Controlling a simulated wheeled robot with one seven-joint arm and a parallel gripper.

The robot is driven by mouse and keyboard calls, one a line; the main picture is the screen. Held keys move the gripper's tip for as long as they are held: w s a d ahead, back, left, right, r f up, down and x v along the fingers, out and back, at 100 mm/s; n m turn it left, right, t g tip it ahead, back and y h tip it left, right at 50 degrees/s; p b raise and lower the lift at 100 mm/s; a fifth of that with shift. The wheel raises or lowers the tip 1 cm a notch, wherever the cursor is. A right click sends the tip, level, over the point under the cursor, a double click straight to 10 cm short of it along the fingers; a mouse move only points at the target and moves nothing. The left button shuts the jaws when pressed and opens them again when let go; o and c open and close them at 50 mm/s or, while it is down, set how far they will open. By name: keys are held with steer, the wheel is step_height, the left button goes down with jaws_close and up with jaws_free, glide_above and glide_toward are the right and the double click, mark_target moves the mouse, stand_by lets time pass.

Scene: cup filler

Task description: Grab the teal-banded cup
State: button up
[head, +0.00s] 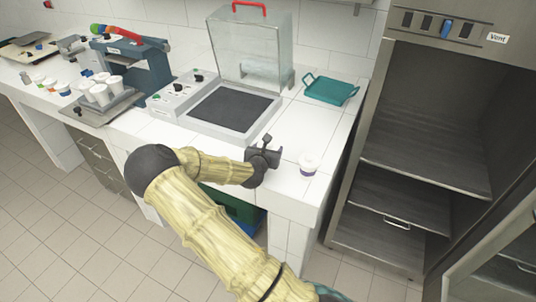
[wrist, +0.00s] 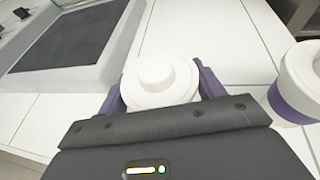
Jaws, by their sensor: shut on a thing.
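My gripper (head: 265,153) is at the front of the white counter, right of the arm's last bend. In the wrist view, its two dark fingers stand on either side of a white-lidded cup (wrist: 160,80), and it is shut on this cup. I see the cup from above, lid up. Its band is hidden, so I cannot tell whether it is teal. In the head view, the gripper hides this cup. A second white cup with a purple-blue band (head: 308,166) stands just to the right, apart from the gripper; it also shows at the wrist view's right edge (wrist: 298,85).
A machine with a dark plate (head: 232,108) and clear raised cover stands behind the gripper. A teal tray (head: 330,90) lies at the back right. Several cups (head: 63,88) stand far left beside a blue-grey machine (head: 140,65). An open steel cabinet (head: 425,130) is right.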

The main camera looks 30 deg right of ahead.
step_height(320, 180, up, 10)
steer(key=shift+r, duration=0.1)
stand_by(0.5)
stand_by(0.4)
